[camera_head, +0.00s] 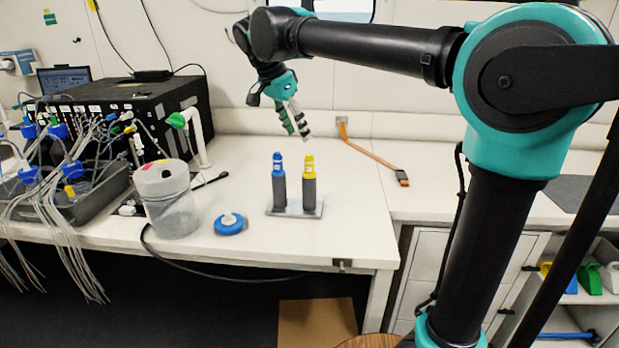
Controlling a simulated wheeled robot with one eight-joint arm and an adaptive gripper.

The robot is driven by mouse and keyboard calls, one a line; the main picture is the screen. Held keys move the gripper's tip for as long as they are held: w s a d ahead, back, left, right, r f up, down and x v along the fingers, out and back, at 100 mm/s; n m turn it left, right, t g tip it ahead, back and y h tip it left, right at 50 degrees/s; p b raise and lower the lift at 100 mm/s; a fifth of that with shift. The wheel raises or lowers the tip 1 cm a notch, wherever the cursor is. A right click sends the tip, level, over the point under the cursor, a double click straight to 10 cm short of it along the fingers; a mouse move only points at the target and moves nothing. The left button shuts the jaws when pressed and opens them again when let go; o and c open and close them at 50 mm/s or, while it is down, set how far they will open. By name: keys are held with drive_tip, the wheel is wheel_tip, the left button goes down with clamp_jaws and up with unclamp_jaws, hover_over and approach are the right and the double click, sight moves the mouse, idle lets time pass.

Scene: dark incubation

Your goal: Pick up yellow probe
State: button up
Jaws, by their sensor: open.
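The yellow probe (309,185) stands upright on a small metal plate (283,212) on the white bench. It has a dark grey body and a yellow top. A blue-topped probe (279,181) stands upright just to its left on the same plate. My gripper (304,138) hangs from my arm above the two probes, pointing down, close over the yellow top in the picture. Its fingers are apart and hold nothing. I cannot tell the exact depth between the fingertips and the yellow probe.
A black box (130,113) and a cabled tray (88,205) fill the far left. An orange strap (371,157) lies to the right. The bench front is mostly clear.

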sight(307, 155)
drive_tip(key=x, duration=1.1)
drive_tip(key=shift+s+d+f, duration=0.1)
drive_tip(key=shift+s+f, duration=0.05)
drive_tip(key=shift+s, duration=0.05)
clamp_jaws()
